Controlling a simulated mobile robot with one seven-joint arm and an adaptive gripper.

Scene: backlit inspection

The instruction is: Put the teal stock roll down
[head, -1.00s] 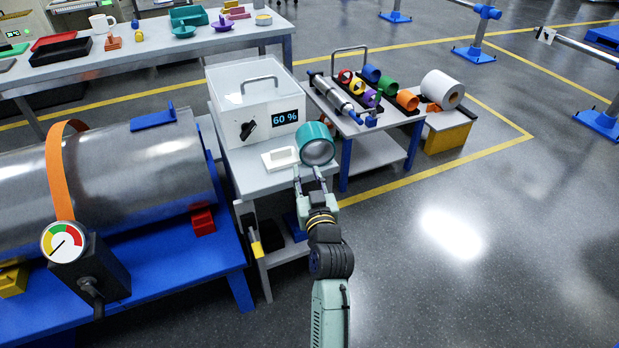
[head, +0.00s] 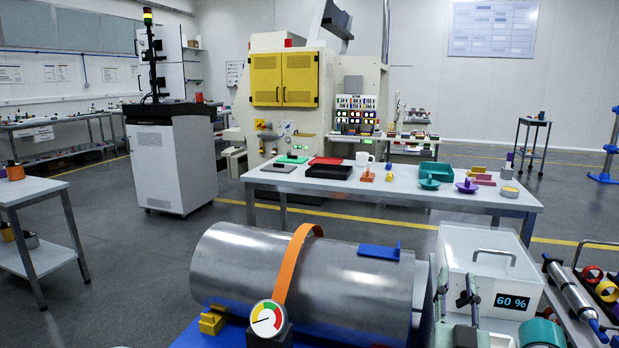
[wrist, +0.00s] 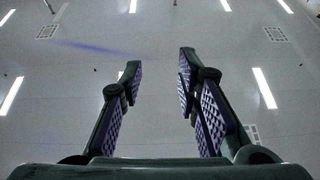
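The teal stock roll (head: 541,333) is at the bottom right of the head view, in front of the white box with the 60 % display. The frame's lower edge cuts it off, so what lies under it is hidden. My gripper (head: 456,282) shows left of the roll, in front of the box's left part, apart from the roll. Its fingers point up. In the wrist view my gripper (wrist: 160,66) is open with nothing between the fingers, and only the ceiling is behind them.
The white box (head: 482,252) stands behind the roll. A large metal cylinder (head: 345,280) with an orange strap lies to the left. A rack with coloured rolls (head: 606,290) is at the right edge. A long table (head: 290,184) with trays and parts runs behind.

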